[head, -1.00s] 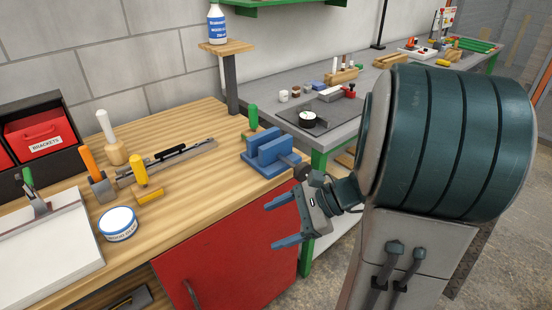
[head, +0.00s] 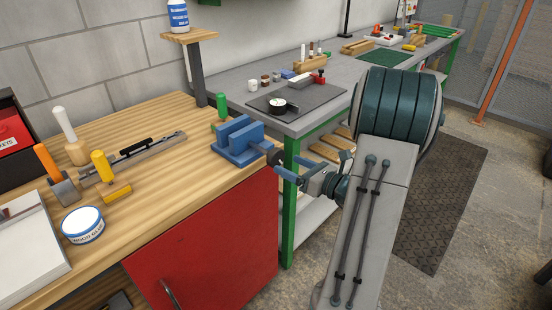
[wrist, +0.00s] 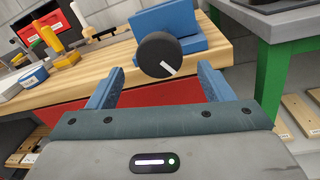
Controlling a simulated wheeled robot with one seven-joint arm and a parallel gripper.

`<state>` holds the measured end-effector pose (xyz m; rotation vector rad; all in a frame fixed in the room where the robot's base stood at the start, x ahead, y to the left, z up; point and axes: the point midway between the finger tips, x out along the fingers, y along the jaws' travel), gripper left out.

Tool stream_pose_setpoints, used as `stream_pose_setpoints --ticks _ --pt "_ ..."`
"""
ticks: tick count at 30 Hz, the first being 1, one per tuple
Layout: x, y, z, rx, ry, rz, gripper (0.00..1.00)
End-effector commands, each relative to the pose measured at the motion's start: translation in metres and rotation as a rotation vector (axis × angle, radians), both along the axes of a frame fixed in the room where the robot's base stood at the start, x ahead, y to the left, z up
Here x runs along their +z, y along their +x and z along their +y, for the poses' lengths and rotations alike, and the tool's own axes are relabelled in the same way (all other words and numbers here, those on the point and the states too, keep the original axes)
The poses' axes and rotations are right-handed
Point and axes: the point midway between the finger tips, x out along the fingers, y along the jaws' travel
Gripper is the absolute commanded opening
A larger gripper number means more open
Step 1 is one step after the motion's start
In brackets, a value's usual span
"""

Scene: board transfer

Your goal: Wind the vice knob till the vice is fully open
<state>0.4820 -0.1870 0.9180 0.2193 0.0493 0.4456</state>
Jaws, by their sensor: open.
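The blue vice (head: 237,143) sits at the right front corner of the wooden bench, its jaws parted by a gap. Its round dark knob (head: 274,155) faces out past the bench edge toward my gripper. In the wrist view the knob (wrist: 158,55) is a black disc with a white mark, and the vice (wrist: 180,25) is behind it. My gripper (head: 281,184) is open, its two blue fingers pointing at the vice. In the wrist view the knob appears ahead of and between the open fingers (wrist: 161,88), apart from both.
A green-handled tool (head: 221,107) stands behind the vice. The grey bench (head: 228,95) with green legs is close on the right. Open floor lies further right.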

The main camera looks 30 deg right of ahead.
Motion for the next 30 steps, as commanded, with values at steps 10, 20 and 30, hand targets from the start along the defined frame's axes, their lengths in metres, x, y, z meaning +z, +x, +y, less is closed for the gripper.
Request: stream_pose_setpoints --ticks 10,20,30 --pt "0.000 0.048 0.023 0.002 -0.001 0.000 0.74" --pt "0.000 0.053 0.026 0.001 0.000 0.001 0.74" --pt "0.000 0.053 0.026 0.001 -0.001 0.000 0.31"
